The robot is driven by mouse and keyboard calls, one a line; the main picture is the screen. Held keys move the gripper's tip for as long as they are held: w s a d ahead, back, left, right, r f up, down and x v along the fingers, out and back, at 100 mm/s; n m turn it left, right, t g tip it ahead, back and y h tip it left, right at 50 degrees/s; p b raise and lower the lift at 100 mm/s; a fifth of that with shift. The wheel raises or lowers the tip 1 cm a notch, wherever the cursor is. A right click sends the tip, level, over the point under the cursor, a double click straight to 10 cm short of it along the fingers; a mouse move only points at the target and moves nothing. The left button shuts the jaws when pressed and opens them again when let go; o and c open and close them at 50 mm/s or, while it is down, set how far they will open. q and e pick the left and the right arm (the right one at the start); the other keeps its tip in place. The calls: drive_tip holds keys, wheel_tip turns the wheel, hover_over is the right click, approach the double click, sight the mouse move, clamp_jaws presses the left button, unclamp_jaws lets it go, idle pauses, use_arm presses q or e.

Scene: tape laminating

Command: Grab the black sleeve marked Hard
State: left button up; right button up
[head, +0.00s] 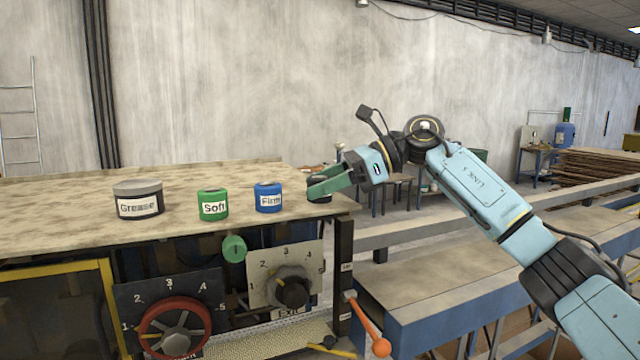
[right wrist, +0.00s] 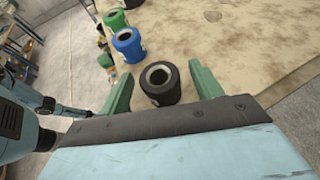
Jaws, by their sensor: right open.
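A black ring-shaped sleeve (right wrist: 160,84) stands upright on the table in the right wrist view, its round hole facing up. No label on it can be read. My right gripper (head: 324,186) has green fingers and is at the table's right end in the head view. In the right wrist view its open fingers (right wrist: 160,88) lie on either side of the black sleeve, with a gap showing on the right. In the head view the fingers mostly hide the black sleeve (head: 319,199). My left gripper is in neither view.
A blue sleeve (head: 269,198), a green sleeve marked Soft (head: 213,205) and a can marked Grease (head: 138,200) stand left along the table (head: 60,215). Below the front edge are a red wheel (head: 173,327), a dark knob (head: 292,291) and an orange-ended lever (head: 380,346).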

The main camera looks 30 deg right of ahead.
drive_tip(key=shift+x, duration=1.2)
drive_tip(key=shift+d, duration=0.1)
drive_tip(key=c, duration=1.1)
drive_tip(key=shift+r, duration=0.1)
